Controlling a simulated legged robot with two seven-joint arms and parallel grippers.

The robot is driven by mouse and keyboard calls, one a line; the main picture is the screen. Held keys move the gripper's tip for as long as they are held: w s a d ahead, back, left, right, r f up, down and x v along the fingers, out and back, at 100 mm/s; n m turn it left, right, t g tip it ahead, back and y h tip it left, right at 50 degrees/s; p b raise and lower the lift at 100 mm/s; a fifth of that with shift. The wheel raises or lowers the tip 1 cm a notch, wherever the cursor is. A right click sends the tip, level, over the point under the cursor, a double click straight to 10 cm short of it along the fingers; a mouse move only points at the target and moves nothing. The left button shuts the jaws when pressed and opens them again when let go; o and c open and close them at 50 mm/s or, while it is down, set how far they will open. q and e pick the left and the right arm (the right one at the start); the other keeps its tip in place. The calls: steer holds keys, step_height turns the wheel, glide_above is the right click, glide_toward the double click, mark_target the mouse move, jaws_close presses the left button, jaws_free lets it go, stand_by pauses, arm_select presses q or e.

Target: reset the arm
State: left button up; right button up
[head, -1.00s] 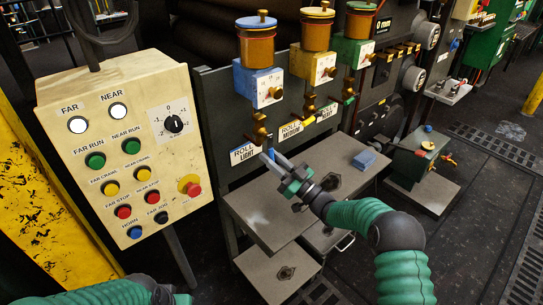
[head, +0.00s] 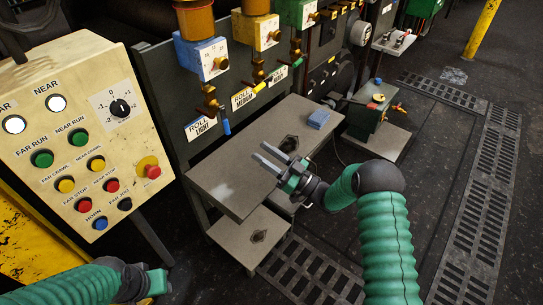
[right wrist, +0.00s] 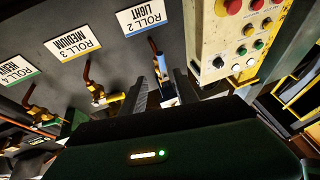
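My right gripper (head: 261,151) is open and empty over the grey metal shelf (head: 225,185), its two fingers apart and pointing up-left.
A cream control box (head: 125,150) with coloured buttons stands at the left. A blue block (head: 318,119) lies on the shelf. Yellow (head: 259,87) and green (head: 298,62) valve handles are behind. A green machine (head: 368,118) stands right of the shelf. Open floor lies at the right.

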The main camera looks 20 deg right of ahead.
steer(key=v, duration=0.3)
stand_by(0.4)
steer(key=w+m+h, duration=0.2)
steer(key=w+h, duration=0.3)
steer(key=h, duration=0.1)
steer(key=s+d+f+m+g+h, duration=0.1)
steer(key=s+f+m+g+h, duration=0.2)
steer(key=s, duration=0.8)
steer(key=s+d+f+m+g+h, duration=0.15)
steer(key=s+g+h, duration=0.3)
steer(key=s, duration=0.65)
steer(key=s+d+f+m+g+h, duration=0.1)
steer(key=s+m+g+h, duration=0.3)
steer(key=s, duration=0.7)
step_height(320, 180, up, 22)
steer(key=n+g+y+p, duration=0.1)
steer(key=p, duration=2.1)
steer(key=shift+w+p, duration=0.4)
steer(key=shift+w, duration=0.05)
